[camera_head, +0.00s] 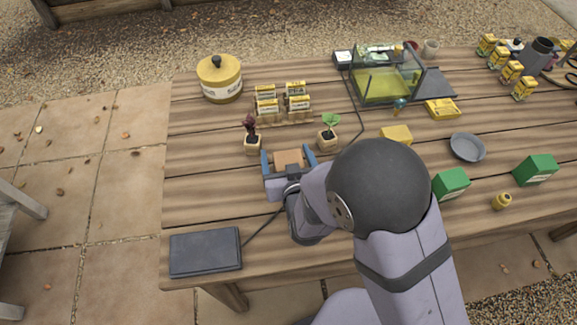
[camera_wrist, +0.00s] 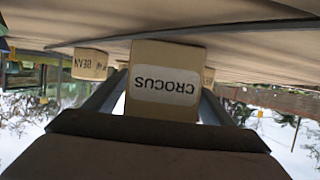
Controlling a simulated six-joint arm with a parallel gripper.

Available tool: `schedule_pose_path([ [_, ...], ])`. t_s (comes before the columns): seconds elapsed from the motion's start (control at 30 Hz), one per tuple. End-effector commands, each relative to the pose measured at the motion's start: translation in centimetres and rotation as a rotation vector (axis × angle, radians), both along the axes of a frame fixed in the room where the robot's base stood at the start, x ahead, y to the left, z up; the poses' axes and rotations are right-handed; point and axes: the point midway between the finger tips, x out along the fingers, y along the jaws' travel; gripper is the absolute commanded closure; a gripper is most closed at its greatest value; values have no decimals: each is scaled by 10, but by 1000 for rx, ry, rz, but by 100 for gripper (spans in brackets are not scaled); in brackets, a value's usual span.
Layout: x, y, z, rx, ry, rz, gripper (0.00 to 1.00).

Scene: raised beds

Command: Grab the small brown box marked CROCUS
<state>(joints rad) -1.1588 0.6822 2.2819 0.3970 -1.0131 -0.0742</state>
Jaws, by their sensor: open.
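The small brown box marked CROCUS (camera_wrist: 165,85) sits on the table, its label upside down in the wrist view. In the head view the brown box (camera_head: 289,158) shows between the two blue fingers of my gripper (camera_head: 287,155). The gripper is open, with one finger on either side of the box. In the wrist view the fingers run partly behind the box, so I cannot tell whether they touch it. A similar box marked BEAN (camera_wrist: 89,65) stands farther off to the left in the wrist view.
Two small planters, one with a dark red plant (camera_head: 252,145) and one with a green plant (camera_head: 328,140), stand just behind the gripper. Seed packets (camera_head: 297,103) stand in a holder beyond. A dark flat pad (camera_head: 205,252) lies front left. Green boxes (camera_head: 450,183) lie right of my arm.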

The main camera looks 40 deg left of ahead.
Motion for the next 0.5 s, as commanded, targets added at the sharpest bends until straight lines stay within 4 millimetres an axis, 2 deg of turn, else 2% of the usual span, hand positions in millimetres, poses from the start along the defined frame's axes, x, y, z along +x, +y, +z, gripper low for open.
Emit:
schedule_pose_path([
  [0.03, 0, 0, 0, 0, 0, 0, 23],
  [0.07, 0, 0, 0, 0, 0, 0, 28],
  [0.23, 0, 0, 0, 0, 0, 1, 69],
  [0.27, 0, 0, 0, 0, 0, 1, 71],
  [0.5, 0, 0, 1, 2, -1, 1, 71],
])
